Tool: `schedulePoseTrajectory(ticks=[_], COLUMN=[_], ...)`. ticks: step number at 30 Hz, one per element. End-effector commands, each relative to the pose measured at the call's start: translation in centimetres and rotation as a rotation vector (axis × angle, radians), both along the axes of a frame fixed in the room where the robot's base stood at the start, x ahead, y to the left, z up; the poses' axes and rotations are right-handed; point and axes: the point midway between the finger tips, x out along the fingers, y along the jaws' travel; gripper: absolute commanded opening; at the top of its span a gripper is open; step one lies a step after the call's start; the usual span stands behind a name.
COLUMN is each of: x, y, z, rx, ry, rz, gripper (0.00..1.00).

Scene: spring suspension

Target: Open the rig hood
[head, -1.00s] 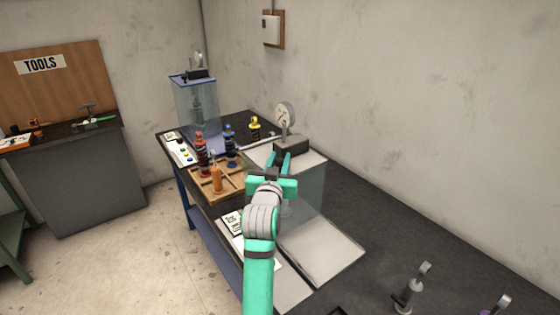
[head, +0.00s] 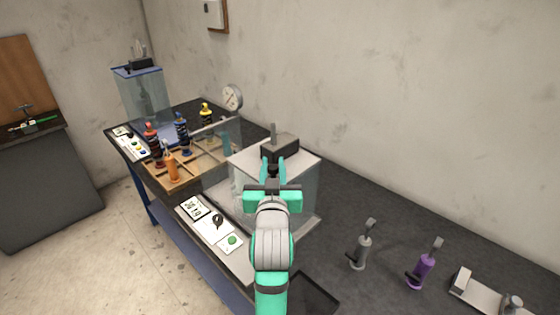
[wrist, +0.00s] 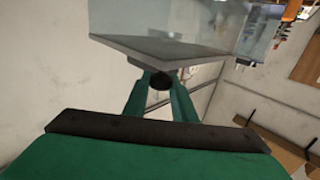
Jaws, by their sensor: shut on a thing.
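The rig hood (head: 272,195) is a clear box with a pale top (head: 300,160) and a dark block (head: 282,149) on it. It stands over a pale plate on the bench, right of the round dial gauge (head: 232,97) and apart from it. My gripper (head: 272,172) is at the hood's near side, its fingers shut on a small dark part there. In the wrist view, a dark round knob (wrist: 160,80) sits between my fingers, beneath the hood's edge (wrist: 165,48). My gripper hides part of the hood's front.
Left of the hood, a wooden tray (head: 185,178) holds an orange-handled tool, near red, blue and yellow spring units. A grey unit (head: 361,245) and a purple one (head: 422,265) stand to the right. Picture cards (head: 213,222) lie along the front edge. The bench behind the hood is clear.

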Motion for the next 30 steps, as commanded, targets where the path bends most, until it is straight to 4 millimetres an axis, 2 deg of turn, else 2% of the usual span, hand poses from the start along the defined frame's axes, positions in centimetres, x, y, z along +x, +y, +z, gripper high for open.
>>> schedulePoseTrajectory(ticks=[14, 15, 17, 18, 30], x=[-0.53, -0.53, -0.53, -0.53, -0.89], y=[0.46, 0.46, 0.48, 0.5, 0.47], z=[-0.05, -0.05, -0.05, -0.04, -0.02], rx=[0.0, 0.0, 0.0, 0.0, 0.0], ry=[0.001, 0.001, 0.001, 0.001, 0.0], rz=[0.014, 0.014, 0.015, 0.015, 0.015], gripper=[0.0, 0.26, 0.41, 0.43, 0.43])
